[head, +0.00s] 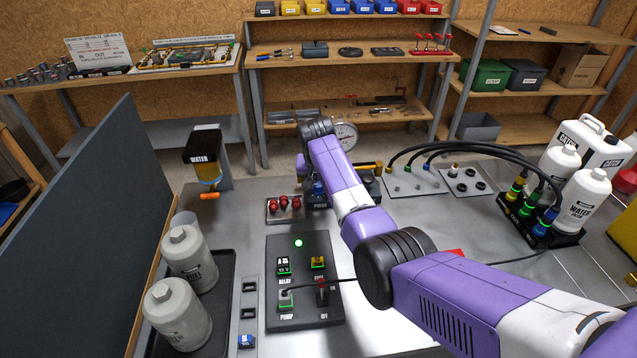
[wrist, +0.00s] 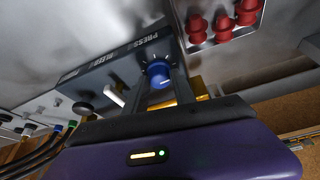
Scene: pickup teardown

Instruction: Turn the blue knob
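In the wrist view the blue knob (wrist: 157,74) is a small round dial with a pale mark on it. It stands on a dark labelled panel (wrist: 105,68) with tick marks around it. My gripper (wrist: 160,82) is at the knob, its two dark fingers apart, one on each side of it. Whether the fingers touch the knob I cannot tell. In the head view my arm covers most of the panel (head: 318,206), and the knob and fingertips are not clearly seen.
A block with red knobs (head: 284,207) is close beside the panel. A black switch box (head: 302,258) with a cable stands nearer. Black hoses run right to a filter stand (head: 538,225). Grey canisters (head: 188,257) stand in a tray at left, by a dark upright board (head: 90,220).

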